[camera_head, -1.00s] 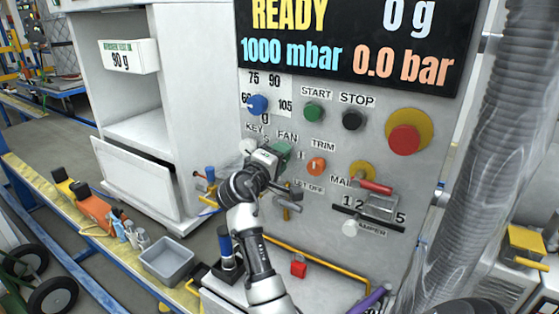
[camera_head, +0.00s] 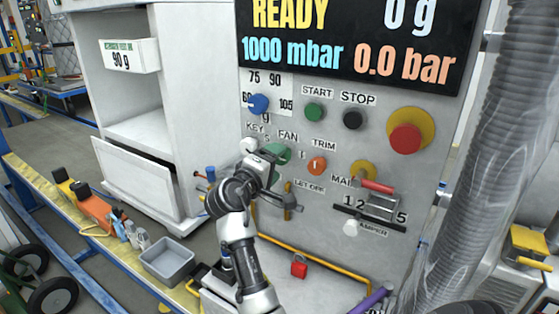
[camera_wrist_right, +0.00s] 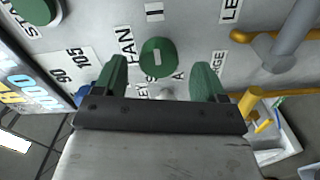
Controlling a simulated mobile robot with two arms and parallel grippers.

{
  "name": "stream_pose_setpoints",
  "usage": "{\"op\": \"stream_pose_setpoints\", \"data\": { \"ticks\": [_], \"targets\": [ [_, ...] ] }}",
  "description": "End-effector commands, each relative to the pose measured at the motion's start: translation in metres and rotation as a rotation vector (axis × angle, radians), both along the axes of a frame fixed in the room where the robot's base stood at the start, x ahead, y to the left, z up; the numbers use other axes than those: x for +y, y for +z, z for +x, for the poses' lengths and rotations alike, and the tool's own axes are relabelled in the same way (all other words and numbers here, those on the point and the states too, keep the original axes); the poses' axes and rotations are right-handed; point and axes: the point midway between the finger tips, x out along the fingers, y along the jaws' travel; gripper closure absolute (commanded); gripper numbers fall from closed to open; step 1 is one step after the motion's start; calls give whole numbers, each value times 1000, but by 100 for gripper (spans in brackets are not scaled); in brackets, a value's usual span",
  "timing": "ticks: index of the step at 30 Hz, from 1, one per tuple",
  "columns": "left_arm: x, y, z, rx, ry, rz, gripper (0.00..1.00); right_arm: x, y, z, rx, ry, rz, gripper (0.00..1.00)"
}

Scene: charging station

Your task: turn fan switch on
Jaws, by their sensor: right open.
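The fan switch is a round green knob with a pale mark, below the FAN label on the grey panel; it shows in the right wrist view (camera_wrist_right: 157,57) and, partly covered by my gripper, in the head view (camera_head: 282,152). My right gripper (camera_wrist_right: 159,78) is open and empty, its two green-tipped fingers apart on either side of the knob in the wrist view. In the head view my right gripper (camera_head: 268,160) is close to the panel at the knob. I cannot tell whether it touches it. My left gripper is not in view.
Nearby on the panel are an orange TRIM knob (camera_head: 317,165), green START (camera_head: 314,112) and black STOP (camera_head: 352,118) buttons, a large red button (camera_head: 406,138) and a red-handled lever (camera_head: 376,186). A yellow rail (camera_head: 318,262) runs below. A hose (camera_head: 483,150) stands at right.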

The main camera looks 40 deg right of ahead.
Motion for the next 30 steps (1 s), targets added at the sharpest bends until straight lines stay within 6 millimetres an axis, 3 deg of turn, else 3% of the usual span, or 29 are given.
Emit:
{"op": "stream_pose_setpoints", "data": {
  "ticks": [6,12,30],
  "targets": [
    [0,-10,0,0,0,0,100,44,-3,-13,-1,2,2,29],
    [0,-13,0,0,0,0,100,68,-1,-19,-1,1,1,29],
    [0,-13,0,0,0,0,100,72,0,-21,1,-1,0,29]
  ]
}}
